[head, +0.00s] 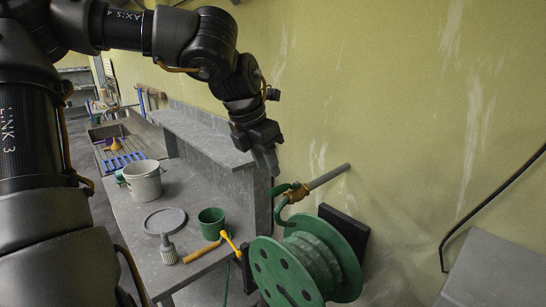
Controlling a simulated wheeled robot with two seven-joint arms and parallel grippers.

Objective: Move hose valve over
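The hose valve is a brass fitting (296,194) on a grey pipe (330,176) that sticks out from the wall, with a green hose (280,209) curving down from it. My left gripper (271,168) hangs above and a little left of the valve in the head view, pointing down. It looks apart from the valve. Its fingers are seen nearly edge-on, so their opening does not show. My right gripper is not in view.
A green hose reel (290,270) stands below the valve. The grey bench (200,205) holds a white pail (143,181), a green pot (211,222), a grey round lid (165,221), a brush (168,250) and a yellow-headed tool (229,243). A raised ledge runs along the wall.

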